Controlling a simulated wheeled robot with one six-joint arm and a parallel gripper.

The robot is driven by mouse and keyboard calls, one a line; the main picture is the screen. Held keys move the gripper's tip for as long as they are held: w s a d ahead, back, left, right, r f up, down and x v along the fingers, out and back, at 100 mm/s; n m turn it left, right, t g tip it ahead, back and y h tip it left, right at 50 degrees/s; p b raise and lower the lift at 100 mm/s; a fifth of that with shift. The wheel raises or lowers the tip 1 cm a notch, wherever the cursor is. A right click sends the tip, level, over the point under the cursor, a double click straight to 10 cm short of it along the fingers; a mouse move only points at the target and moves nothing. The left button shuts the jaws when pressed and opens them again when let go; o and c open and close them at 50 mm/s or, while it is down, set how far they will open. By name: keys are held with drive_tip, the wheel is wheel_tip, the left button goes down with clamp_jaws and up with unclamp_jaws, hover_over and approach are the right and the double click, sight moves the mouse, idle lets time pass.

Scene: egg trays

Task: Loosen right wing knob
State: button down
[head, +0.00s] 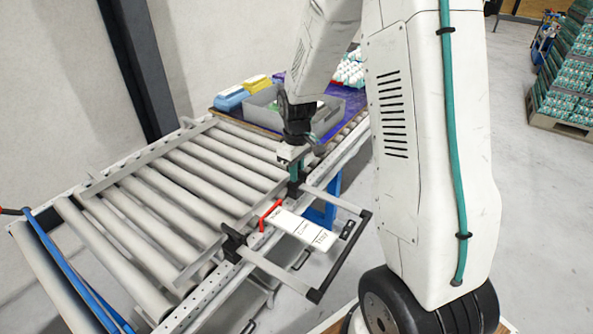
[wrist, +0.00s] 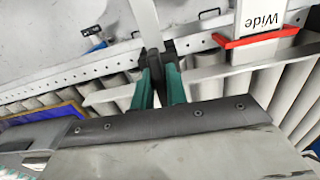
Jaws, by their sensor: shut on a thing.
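My gripper (head: 295,172) is at the far end of the guide frame on the roller conveyor, pointing down. In the wrist view its two teal fingers (wrist: 160,88) are shut around a black part, the right wing knob (wrist: 153,62). The fingers and wrist hide most of the knob. In the head view the black clamp under the knob (head: 293,189) shows just below the fingers. The other black knob and clamp (head: 233,241) stand at the near end, apart from my gripper.
A white label plate (head: 305,230) with a red pointer (head: 270,215) lies between the clamps; "Wide" reads upside down in the wrist view. A black-ended handle frame (head: 340,257) juts toward my base. Rollers (head: 170,200) lie left. A grey bin (head: 262,107) stands behind.

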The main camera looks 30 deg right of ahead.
drive_tip(key=c, duration=1.4)
unclamp_jaws()
drive_tip(key=shift+d, duration=0.1)
wheel_tip(320, 180, up, 8)
drive_tip(key=shift+f, duration=0.1)
drive_tip(key=s+a+r+m, duration=0.1)
drive_tip(key=s+a+r, duration=0.2)
drive_tip(key=s, duration=0.6)
drive_tip(key=s+a+r+m+t, duration=0.1)
drive_tip(key=s+a+r, duration=0.3)
drive_tip(key=s, duration=0.5)
drive_tip(key=s+a+r+m, duration=0.2)
drive_tip(key=s+a+r, duration=0.2)
drive_tip(key=s+r, duration=0.3)
drive_tip(key=s, duration=0.2)
drive_tip(key=shift+s+a+r, duration=0.15)
drive_tip(key=shift+s, duration=0.15)
